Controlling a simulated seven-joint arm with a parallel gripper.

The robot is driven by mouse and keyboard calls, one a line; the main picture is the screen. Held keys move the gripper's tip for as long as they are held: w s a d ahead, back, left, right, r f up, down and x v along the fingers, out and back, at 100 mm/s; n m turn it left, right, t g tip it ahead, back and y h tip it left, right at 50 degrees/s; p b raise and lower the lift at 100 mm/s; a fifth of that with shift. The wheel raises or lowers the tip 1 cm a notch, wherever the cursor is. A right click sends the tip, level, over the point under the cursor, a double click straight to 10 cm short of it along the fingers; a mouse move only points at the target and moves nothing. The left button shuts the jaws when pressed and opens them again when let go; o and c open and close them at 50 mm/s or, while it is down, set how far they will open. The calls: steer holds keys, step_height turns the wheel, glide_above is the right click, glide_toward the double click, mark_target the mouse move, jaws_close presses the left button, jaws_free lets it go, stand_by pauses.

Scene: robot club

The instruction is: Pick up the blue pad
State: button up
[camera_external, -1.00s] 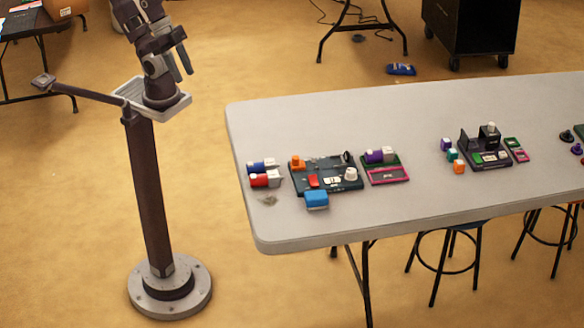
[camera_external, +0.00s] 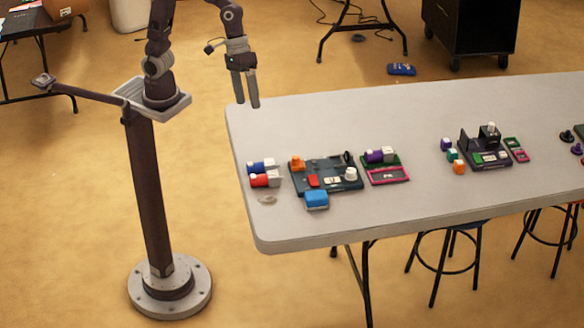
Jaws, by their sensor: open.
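A blue pad (camera_external: 316,200) shows as a small light-blue block at the front edge of a dark board (camera_external: 341,187) on the grey table (camera_external: 400,217). I cannot tell whether it rests on the board or against it. My gripper (camera_external: 248,104) hangs with its fingers pointing down by the table's far left corner, above and to the left of the board in the picture. It is open and empty, well apart from the blue pad.
Blue (camera_external: 260,167) and red (camera_external: 263,180) blocks with white ends lie left of the board. A pink-edged tray (camera_external: 388,176) with a purple-and-white piece behind it stands to its right. Another dark board (camera_external: 486,155) with small cubes is farther right. The table's back left is clear.

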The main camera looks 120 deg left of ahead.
steer(key=w+a+f+n, duration=0.2)
steer(key=w+f+n, duration=0.2)
steer(key=w+f, duration=0.25)
steer(key=n+h, duration=0.1)
steer(key=n, duration=0.9)
glide_above(316, 195)
steer(key=s+a, duration=0.2)
step_height(316, 195, down, 19)
steer(key=shift+g, duration=0.4)
steer(key=x, duration=0.7)
steer(key=shift+w+f, duration=0.1)
steer(key=shift+f, duration=0.05)
steer(key=c, duration=1.4)
